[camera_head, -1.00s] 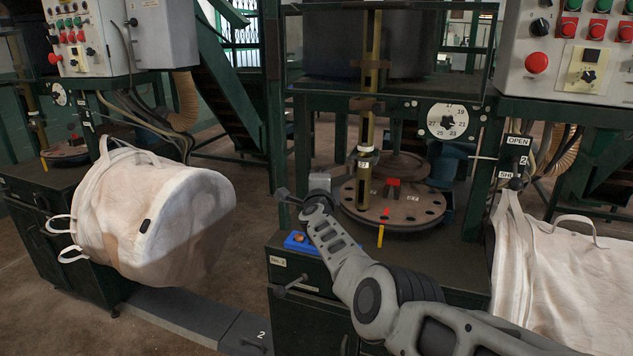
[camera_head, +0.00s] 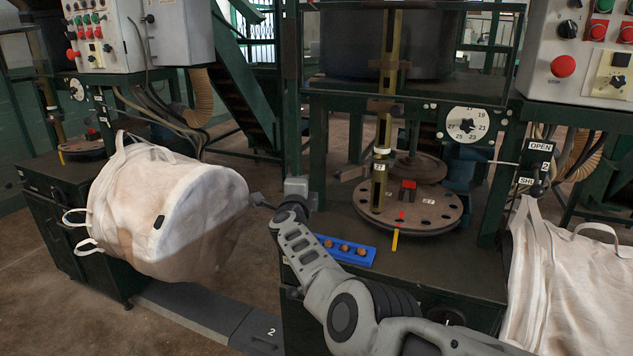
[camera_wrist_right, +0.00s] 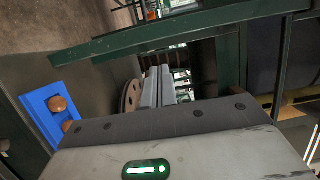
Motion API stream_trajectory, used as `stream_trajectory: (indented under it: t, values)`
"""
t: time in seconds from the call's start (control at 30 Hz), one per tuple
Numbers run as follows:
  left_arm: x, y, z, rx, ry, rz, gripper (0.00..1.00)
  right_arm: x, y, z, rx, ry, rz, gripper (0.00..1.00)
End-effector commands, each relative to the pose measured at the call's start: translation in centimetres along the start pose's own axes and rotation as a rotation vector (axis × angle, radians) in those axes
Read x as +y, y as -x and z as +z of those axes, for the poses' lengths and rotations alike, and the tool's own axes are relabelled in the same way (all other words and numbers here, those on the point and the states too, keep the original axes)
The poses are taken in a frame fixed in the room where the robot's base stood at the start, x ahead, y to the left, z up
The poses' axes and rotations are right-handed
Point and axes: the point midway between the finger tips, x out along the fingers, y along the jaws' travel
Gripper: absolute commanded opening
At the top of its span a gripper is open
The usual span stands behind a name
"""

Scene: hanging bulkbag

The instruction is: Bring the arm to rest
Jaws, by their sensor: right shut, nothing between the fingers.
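My right arm comes in from the lower right in the head view and reaches up and left over the front of the middle machine. Its gripper (camera_wrist_right: 161,84) shows best in the right wrist view, with its two grey fingers shut together and nothing held. In the head view the grey end of the arm (camera_head: 298,187) is small, and its fingers cannot be made out. It appears in front of the gap right of the left white bulk bag (camera_head: 165,210). My left gripper is not in view.
A blue tray (camera_head: 358,257) with 3 brown round pieces lies on the machine top beside my forearm. A round plate (camera_head: 440,212) with holes stands behind it. Another white bag (camera_head: 565,290) hangs at the right. Green frame posts and beams stand close around the gripper.

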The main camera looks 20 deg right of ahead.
Motion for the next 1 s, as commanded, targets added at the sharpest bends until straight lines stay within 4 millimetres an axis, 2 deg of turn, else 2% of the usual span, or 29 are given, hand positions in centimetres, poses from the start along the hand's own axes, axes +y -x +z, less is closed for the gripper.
stream_trajectory:
  t: [0.2,0.67,0.77,0.87,0.97,1.0]
  values:
    - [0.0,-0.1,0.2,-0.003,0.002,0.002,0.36,0.2,0.7,0.7,0.013,0.0,0.003,0.0]
    - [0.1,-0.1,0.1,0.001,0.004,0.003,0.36,0.4,0.7,0.7,0.012,0.005,0.004,0.0]
    - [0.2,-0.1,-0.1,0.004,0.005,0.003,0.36,2.0,0.8,-0.7,0.011,0.057,-0.001,0.0]
    - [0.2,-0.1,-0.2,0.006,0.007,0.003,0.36,5.3,1.4,-3.6,-0.007,0.19,-0.014,0.0]
    - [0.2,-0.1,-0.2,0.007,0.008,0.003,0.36,9.4,3.3,-7.0,-0.061,0.4,-0.031,0.0]
    - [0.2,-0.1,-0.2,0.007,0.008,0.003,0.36,11.0,4.5,-8.1,-0.096,0.494,-0.036,0.0]
